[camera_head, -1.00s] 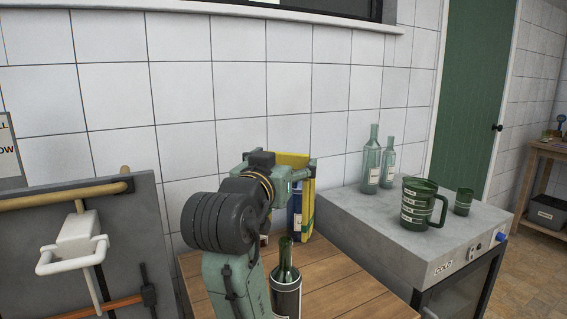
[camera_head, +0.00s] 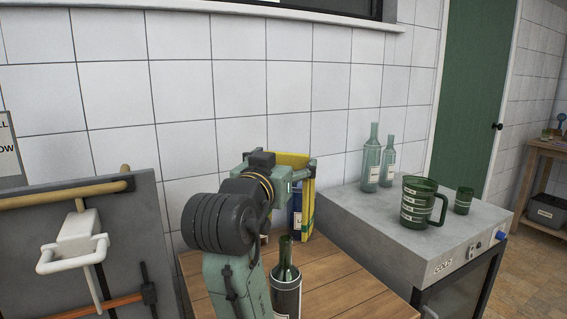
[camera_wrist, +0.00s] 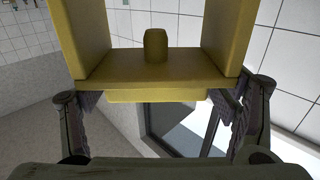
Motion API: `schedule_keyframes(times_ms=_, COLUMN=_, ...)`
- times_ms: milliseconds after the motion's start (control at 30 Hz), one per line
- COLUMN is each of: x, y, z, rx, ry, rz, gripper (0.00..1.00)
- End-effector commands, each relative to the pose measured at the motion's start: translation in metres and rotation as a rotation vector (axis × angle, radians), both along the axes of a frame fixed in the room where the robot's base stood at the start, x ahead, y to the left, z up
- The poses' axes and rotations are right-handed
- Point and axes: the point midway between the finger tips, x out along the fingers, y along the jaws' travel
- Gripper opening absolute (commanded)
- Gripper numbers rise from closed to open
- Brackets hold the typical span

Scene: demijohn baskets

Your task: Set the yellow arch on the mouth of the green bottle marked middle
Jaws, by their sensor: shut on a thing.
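The yellow arch (camera_head: 309,199) is held by my gripper (camera_head: 298,168) above the wooden table, close to the tiled wall. In the wrist view the arch (camera_wrist: 157,88) shows two legs, a crosspiece and a short peg. The fingers of my gripper (camera_wrist: 165,108) are shut on its crosspiece from both sides. A dark green bottle (camera_head: 286,284) with a label stands upright on the table, nearer the camera than the arch. Its mouth is open and bare. I cannot read its label, so I cannot tell whether it is marked middle. My arm hides part of the table.
A blue labelled object (camera_head: 295,208) stands behind the arch, partly hidden. A grey cold cabinet (camera_head: 345,205) at right bears two pale green bottles, a green jug (camera_head: 414,203) and a green cup (camera_head: 463,200). A grey panel with a white holder (camera_head: 72,247) stands at left.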

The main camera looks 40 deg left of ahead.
Motion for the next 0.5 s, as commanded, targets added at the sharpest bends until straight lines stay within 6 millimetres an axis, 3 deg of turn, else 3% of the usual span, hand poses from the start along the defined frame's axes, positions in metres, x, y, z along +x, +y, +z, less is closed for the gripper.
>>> schedule_keyframes(times_ms=500, x=0.0000, y=-0.0001, z=-0.0114, rx=0.000, ry=-0.001, rz=0.000, gripper=0.37)
